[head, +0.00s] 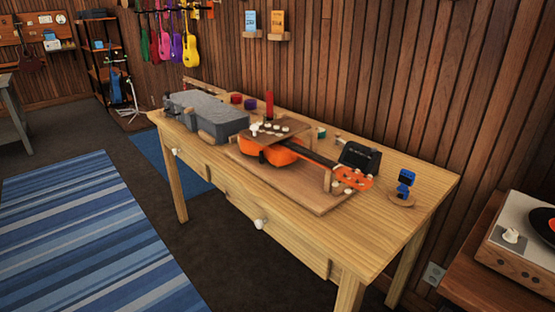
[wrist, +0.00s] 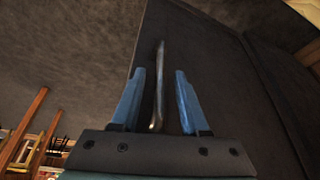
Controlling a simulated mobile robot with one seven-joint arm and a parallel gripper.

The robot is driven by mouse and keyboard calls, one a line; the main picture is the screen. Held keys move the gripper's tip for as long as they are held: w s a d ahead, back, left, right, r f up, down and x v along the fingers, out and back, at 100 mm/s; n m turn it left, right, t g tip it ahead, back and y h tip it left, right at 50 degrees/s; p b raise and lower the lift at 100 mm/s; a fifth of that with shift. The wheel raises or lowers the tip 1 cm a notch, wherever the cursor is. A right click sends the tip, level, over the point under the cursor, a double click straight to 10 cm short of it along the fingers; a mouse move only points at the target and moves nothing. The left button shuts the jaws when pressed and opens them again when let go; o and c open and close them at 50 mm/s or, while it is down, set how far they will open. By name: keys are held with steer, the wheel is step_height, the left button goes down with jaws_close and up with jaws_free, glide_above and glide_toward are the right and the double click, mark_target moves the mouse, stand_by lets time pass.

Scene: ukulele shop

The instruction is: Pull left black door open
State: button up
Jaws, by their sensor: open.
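The black door (wrist: 221,85) fills the middle and right of the wrist view as a dark flat panel. A slim metal bar handle (wrist: 157,100) runs up its face. My gripper (wrist: 160,74) is open, with one blue finger on each side of the handle in the picture. Gaps show between the handle and both fingers. I cannot tell how deep the handle sits between them. The door looks closed or nearly so, but its edges are partly out of view. The head view shows neither the door nor my gripper.
In the head view, a wooden workbench (head: 190,134) holds an orange ukulele (head: 262,151) and a grey case (head: 207,113). A blue striped rug (head: 85,240) lies on open floor at left. A turntable (head: 520,240) stands at right. Wooden legs (wrist: 30,120) show in the wrist view.

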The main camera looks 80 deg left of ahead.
steer(key=p+v, duration=0.2)
steer(key=v, duration=1.1)
steer(key=shift+p, duration=0.4)
steer(key=shift+s+f, duration=0.1)
steer(key=shift+f, duration=0.05)
